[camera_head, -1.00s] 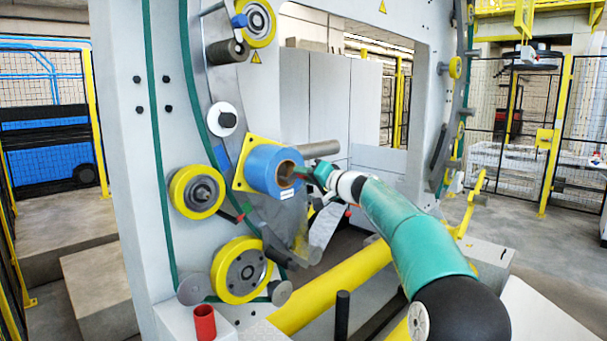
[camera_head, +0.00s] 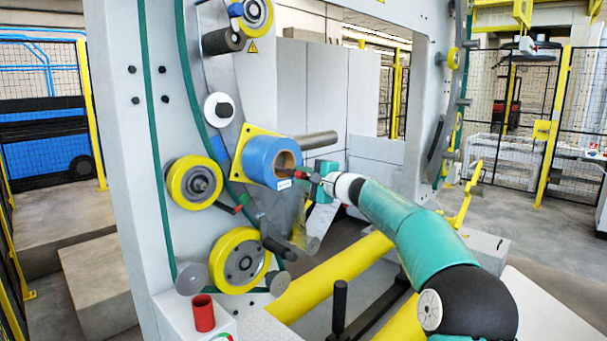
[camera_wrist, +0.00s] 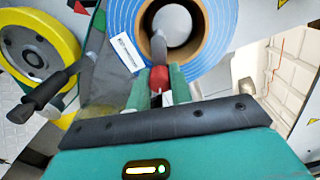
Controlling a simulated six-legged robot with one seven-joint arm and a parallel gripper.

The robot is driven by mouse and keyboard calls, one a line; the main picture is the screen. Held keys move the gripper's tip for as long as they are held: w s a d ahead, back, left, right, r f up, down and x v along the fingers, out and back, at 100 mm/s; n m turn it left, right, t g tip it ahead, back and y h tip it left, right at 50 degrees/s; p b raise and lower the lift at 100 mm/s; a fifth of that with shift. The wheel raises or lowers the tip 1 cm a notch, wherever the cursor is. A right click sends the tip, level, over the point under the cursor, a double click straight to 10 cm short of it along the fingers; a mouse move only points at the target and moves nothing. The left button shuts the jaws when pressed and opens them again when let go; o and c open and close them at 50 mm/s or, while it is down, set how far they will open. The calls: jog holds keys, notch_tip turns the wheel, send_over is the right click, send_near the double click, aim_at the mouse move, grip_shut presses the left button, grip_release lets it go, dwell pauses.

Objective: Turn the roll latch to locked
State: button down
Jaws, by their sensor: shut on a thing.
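The blue roll (camera_head: 262,158) with a brown core sits on the yellow-backed holder of the ring. It also shows at the top of the wrist view (camera_wrist: 218,30). The roll latch is a short grey bar (camera_wrist: 159,40) with a red end (camera_wrist: 159,78), lying across the lower core opening in that view. My gripper (camera_head: 316,178) is just right of the roll's open face, with the red end between its green fingers (camera_wrist: 158,88). The fingers are shut on that red end. Their tips and the latch's pivot are partly hidden.
A yellow-rimmed wheel (camera_head: 240,264) and a smaller yellow roller (camera_head: 193,187) are left of the roll. A yellow bar (camera_head: 330,290) runs below my arm. A red cup (camera_head: 203,313) stands at the lower left.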

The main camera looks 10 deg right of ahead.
jog(key=shift+a+f+m, duration=0.1)
jog(key=shift+f+m, duration=0.2)
jog(key=shift+m, duration=0.4)
jog(key=c, duration=1.3)
grip_release()
jog(key=shift+o, duration=0.2)
jog(key=shift+s+r, duration=0.1)
jog(key=shift+s, duration=0.05)
jog(key=v, duration=1.3)
jog(key=shift+s+d, duration=0.25)
